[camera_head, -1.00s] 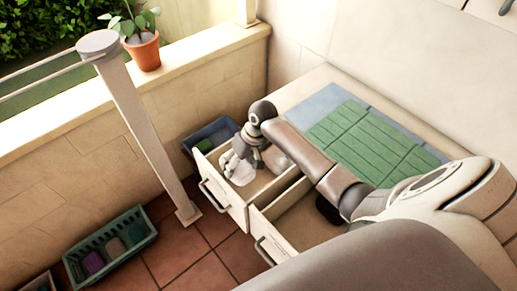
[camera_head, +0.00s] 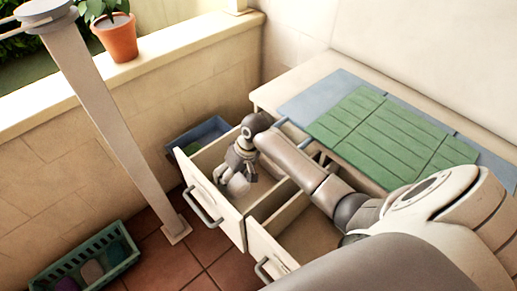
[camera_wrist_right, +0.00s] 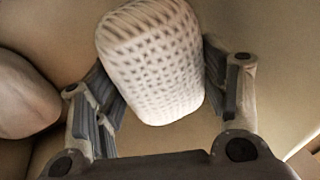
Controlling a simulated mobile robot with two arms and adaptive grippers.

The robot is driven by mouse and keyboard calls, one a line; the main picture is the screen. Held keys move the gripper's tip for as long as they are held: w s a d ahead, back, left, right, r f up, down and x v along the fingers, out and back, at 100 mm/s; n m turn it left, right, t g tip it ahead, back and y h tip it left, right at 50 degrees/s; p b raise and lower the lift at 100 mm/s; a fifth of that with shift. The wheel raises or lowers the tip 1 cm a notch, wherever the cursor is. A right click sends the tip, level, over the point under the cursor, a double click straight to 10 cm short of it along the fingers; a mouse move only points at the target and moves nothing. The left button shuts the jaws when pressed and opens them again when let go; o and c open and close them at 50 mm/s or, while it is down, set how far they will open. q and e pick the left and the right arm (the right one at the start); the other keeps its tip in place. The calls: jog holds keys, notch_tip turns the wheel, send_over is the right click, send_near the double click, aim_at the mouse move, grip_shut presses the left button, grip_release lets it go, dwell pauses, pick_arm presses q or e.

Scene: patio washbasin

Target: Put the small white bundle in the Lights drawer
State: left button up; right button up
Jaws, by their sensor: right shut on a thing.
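The small white bundle (camera_wrist_right: 152,62) has a dimpled, woven-looking surface. In the right wrist view it sits between the two fingers of my right gripper (camera_wrist_right: 158,95), which is shut on it. In the head view my right gripper (camera_head: 236,184) reaches down inside the farther open drawer (camera_head: 185,168). The bundle is hard to tell apart from the pale fingers there. The nearer open drawer (camera_head: 315,232) beside it shows a bare floor. No drawer label is readable. My left gripper is not in view.
A pale rounded thing (camera_wrist_right: 25,95) lies left of the bundle in the wrist view. A blue bin (camera_head: 205,133) stands behind the drawers, and a green basket (camera_head: 85,268) is on the tiles. A post (camera_head: 110,115) rises left of the drawers.

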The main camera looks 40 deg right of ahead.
jog(key=shift+f+b, duration=0.35)
jog(key=shift+f, duration=0.5)
pick_arm(q)
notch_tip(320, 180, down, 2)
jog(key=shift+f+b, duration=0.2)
jog(key=shift+b, duration=0.25)
pick_arm(e)
notch_tip(320, 180, down, 10)
jog(key=shift+r, duration=0.2)
jog(key=shift+f, duration=0.15)
jog(key=o, duration=1.1)
jog(key=shift+c, duration=0.2)
